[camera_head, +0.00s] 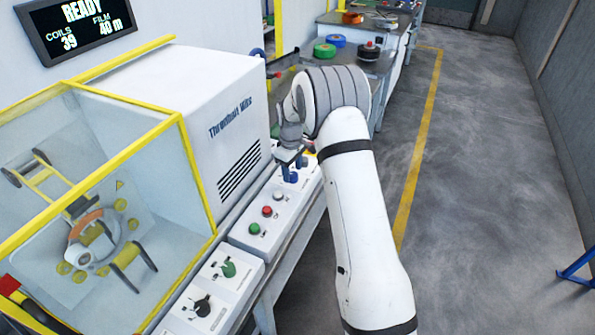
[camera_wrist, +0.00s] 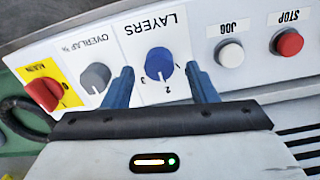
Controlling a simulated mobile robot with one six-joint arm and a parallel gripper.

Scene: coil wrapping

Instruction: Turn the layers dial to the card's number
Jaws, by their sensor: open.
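The blue layers dial (camera_wrist: 159,64) sits on a white panel plate marked LAYERS, which appears upside down in the wrist view. Small numbers are printed around it, with a 2 below it in the picture. I cannot tell surely which number the dial points to. My gripper (camera_wrist: 159,72) is open, with one blue finger on each side of the dial and gaps showing between fingers and dial. In the head view my gripper (camera_head: 296,171) is at the far part of the control panel. I cannot make out a number card in either view.
A grey overlap dial (camera_wrist: 95,77) and a red main switch (camera_wrist: 43,94) are left of the layers dial. A white jog button (camera_wrist: 230,54) and red stop button (camera_wrist: 289,42) are right. The yellow-framed guard (camera_head: 150,130) borders the panel; open floor (camera_head: 490,180) lies right.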

